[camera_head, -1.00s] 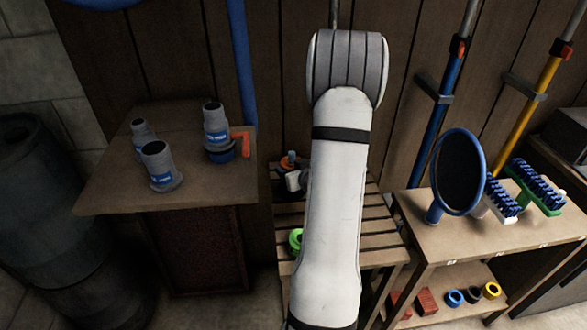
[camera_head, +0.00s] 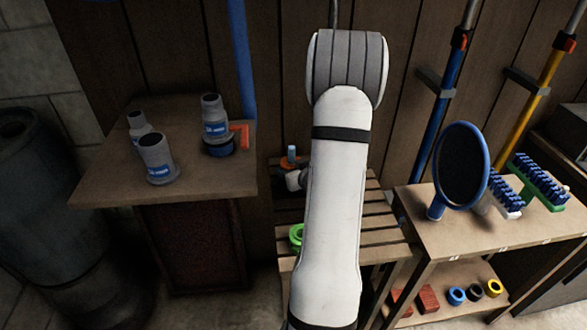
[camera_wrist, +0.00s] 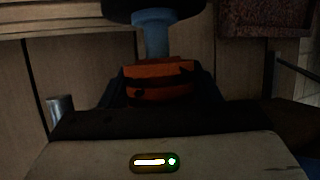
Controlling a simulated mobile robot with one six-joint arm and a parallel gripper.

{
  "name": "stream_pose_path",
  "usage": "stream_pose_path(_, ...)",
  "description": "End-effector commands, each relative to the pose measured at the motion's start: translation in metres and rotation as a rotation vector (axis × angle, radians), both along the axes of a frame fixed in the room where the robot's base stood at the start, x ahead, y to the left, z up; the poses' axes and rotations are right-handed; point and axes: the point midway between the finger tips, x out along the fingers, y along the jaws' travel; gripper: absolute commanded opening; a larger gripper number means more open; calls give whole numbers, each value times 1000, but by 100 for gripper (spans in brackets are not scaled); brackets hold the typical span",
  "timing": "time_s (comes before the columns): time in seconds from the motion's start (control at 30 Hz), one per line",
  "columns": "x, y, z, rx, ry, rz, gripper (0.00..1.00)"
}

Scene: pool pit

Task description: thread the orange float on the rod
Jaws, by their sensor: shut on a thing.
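The orange float (camera_wrist: 158,80) is between the dark fingers of my gripper (camera_wrist: 162,90) in the wrist view, and the gripper is shut on it. A blue rod (camera_wrist: 154,42) meets the float there and runs to a dark round disc (camera_wrist: 150,10) at the top edge. In the head view the orange float (camera_head: 289,162) shows as a small patch left of my arm, with the blue rod's end (camera_head: 291,151) standing above it. My gripper (camera_head: 294,180) is mostly hidden by my arm there. I cannot tell how far the float is around the rod.
A green ring (camera_head: 296,236) lies on the slatted bench (camera_head: 370,238). Grey bottles (camera_head: 157,160) stand on the left table (camera_head: 105,188). Rings (camera_head: 457,296) and red blocks (camera_head: 427,299) lie below.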

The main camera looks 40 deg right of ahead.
Motion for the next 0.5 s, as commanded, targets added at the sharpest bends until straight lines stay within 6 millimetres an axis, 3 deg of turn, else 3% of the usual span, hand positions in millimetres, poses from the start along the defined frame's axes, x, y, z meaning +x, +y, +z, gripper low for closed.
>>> stream_pose_path(0.5, 0, 0, -20, 0, 0, 0, 34)
